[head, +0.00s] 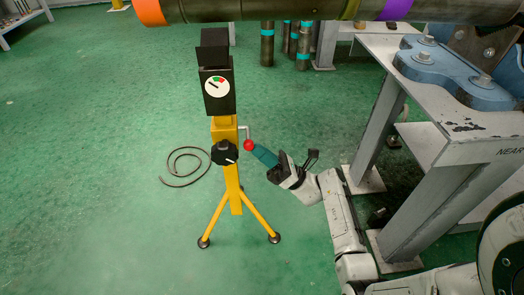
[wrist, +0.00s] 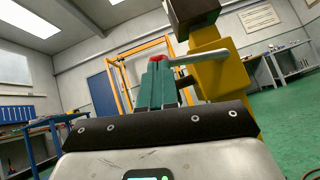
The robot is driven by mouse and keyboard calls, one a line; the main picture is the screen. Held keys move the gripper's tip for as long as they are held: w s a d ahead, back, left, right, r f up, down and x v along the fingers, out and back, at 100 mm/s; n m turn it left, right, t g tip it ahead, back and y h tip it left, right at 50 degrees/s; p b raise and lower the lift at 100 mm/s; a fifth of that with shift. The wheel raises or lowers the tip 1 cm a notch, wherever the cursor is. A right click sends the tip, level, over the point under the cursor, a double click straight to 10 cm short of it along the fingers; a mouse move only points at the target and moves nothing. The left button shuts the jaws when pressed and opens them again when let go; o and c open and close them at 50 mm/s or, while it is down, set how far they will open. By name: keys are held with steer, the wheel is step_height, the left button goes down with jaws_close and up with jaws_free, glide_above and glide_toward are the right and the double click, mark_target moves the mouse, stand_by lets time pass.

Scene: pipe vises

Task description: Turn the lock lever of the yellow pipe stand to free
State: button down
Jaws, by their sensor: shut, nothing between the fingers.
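The yellow pipe stand (head: 228,170) stands upright on its tripod left of centre in the head view; its yellow body (wrist: 225,75) fills the upper right of the wrist view. A thin grey lever with a red ball end (head: 248,145) sticks out from its right side. In the wrist view the grey lever arm (wrist: 198,57) runs left to the red ball (wrist: 157,58), partly hidden behind my fingertips. My gripper (head: 255,151) is shut and empty, its green fingertips (wrist: 160,70) at the red ball. I cannot tell whether they touch it.
The stand also carries a round dial (head: 217,86) and a black knob (head: 224,152). A large pipe (head: 270,10) crosses overhead. A grey steel bench (head: 445,110) is on the right. A cable coil (head: 185,165) lies on the floor, left of the stand; floor there is mostly clear.

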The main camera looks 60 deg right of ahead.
steer(key=shift+r+m+t+h+p, duration=0.3)
steer(key=shift+r+m+h+p, duration=0.15)
steer(key=shift+m+h+p, duration=0.35)
steer(key=w+d+r+m+g+h+p, duration=0.1)
steer(key=m+h+p, duration=0.5)
steer(key=p, duration=1.1)
steer(key=w+d+r+m+g+h+p, duration=0.2)
steer(key=r+m+h+p, duration=0.4)
steer(key=m+p, duration=0.7)
steer(key=shift+w+d+r+g+h+p, duration=0.35)
steer(key=shift+d+r+g+p, duration=0.85)
steer(key=shift+p, duration=1.3)
steer(key=shift+a+f, duration=0.2)
steer(key=shift+a, duration=0.1)
